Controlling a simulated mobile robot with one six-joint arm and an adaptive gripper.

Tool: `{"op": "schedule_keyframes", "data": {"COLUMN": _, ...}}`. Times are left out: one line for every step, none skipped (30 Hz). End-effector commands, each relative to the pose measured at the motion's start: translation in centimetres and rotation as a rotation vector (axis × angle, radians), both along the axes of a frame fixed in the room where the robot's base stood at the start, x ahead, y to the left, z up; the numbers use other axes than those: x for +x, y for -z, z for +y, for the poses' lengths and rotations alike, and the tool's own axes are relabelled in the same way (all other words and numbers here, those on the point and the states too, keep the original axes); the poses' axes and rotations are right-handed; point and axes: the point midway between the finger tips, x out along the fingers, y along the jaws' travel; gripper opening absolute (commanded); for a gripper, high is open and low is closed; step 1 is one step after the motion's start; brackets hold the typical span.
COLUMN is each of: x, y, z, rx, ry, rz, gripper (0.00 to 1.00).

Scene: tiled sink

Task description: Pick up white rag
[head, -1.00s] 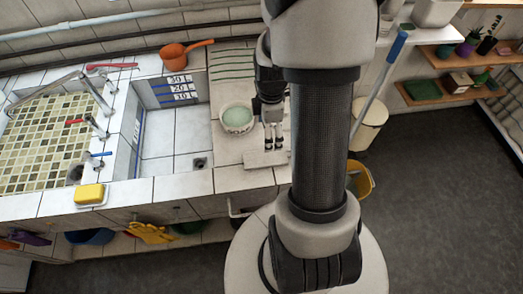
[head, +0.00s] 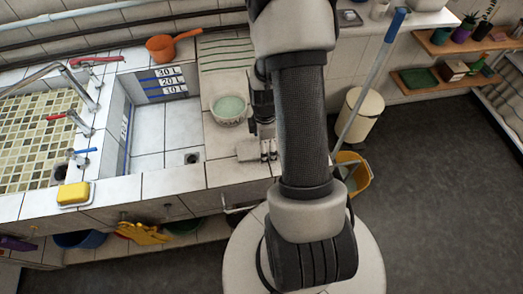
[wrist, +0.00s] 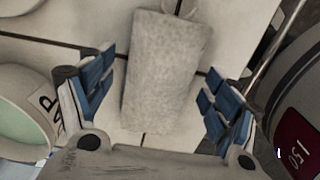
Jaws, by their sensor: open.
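The white rag (wrist: 165,75) lies flat on the white tiles, a pale, textured, roughly rectangular cloth. In the head view the rag (head: 247,151) is at the front of the counter, right of the basin, its right part hidden by my gripper (head: 268,149). In the wrist view my gripper (wrist: 160,78) is open, with blue-padded fingers on either side of the rag and a gap on each side. Nothing is held. I cannot tell how high the fingertips are above the tiles.
A bowl with pale green contents (head: 230,109) stands just behind the rag; it also shows in the wrist view (wrist: 20,130), close to the left finger. A tiled basin (head: 150,150) is to the left. A yellow bucket (head: 352,180) stands right of the counter.

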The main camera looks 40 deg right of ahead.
Motion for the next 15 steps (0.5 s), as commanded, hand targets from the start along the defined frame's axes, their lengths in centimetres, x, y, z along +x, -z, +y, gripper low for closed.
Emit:
{"op": "schedule_keyframes", "data": {"x": 0.03, "y": 0.33, "z": -0.01, "rx": 0.000, "ry": 0.000, "rz": 0.000, "gripper": 0.82}}
{"op": "schedule_keyframes", "data": {"x": 0.04, "y": 0.33, "z": -0.01, "rx": -0.001, "ry": 0.000, "rz": -0.001, "gripper": 0.82}}
{"op": "schedule_keyframes", "data": {"x": 0.05, "y": 0.27, "z": -0.02, "rx": -0.001, "ry": 0.000, "rz": -0.001, "gripper": 0.82}}
{"op": "schedule_keyframes", "data": {"x": 0.06, "y": 0.22, "z": -0.02, "rx": -0.001, "ry": 0.000, "rz": -0.001, "gripper": 0.82}}
{"op": "schedule_keyframes", "data": {"x": 0.06, "y": 0.20, "z": -0.02, "rx": -0.001, "ry": 0.000, "rz": -0.001, "gripper": 0.82}}
{"op": "schedule_keyframes", "data": {"x": 0.05, "y": 0.18, "z": -0.02, "rx": -0.001, "ry": 0.000, "rz": -0.001, "gripper": 0.82}}
{"op": "schedule_keyframes", "data": {"x": 0.05, "y": 0.18, "z": -0.02, "rx": -0.001, "ry": 0.000, "rz": -0.001, "gripper": 0.81}}
{"op": "schedule_keyframes", "data": {"x": 0.05, "y": 0.17, "z": -0.02, "rx": -0.001, "ry": 0.000, "rz": -0.001, "gripper": 0.79}}
{"op": "schedule_keyframes", "data": {"x": 0.05, "y": 0.17, "z": -0.02, "rx": -0.001, "ry": 0.000, "rz": -0.001, "gripper": 0.76}}
{"op": "schedule_keyframes", "data": {"x": 0.05, "y": 0.17, "z": -0.02, "rx": -0.001, "ry": 0.000, "rz": -0.001, "gripper": 0.74}}
{"op": "schedule_keyframes", "data": {"x": 0.05, "y": 0.17, "z": -0.02, "rx": -0.001, "ry": 0.000, "rz": -0.001, "gripper": 0.72}}
{"op": "schedule_keyframes", "data": {"x": 0.05, "y": 0.17, "z": -0.02, "rx": -0.001, "ry": 0.000, "rz": -0.001, "gripper": 0.70}}
{"op": "schedule_keyframes", "data": {"x": 0.05, "y": 0.17, "z": -0.02, "rx": -0.001, "ry": 0.000, "rz": -0.001, "gripper": 0.68}}
{"op": "schedule_keyframes", "data": {"x": 0.05, "y": 0.17, "z": -0.02, "rx": -0.001, "ry": 0.001, "rz": -0.001, "gripper": 0.66}}
{"op": "schedule_keyframes", "data": {"x": 0.05, "y": 0.17, "z": -0.02, "rx": -0.001, "ry": 0.001, "rz": -0.001, "gripper": 0.63}}
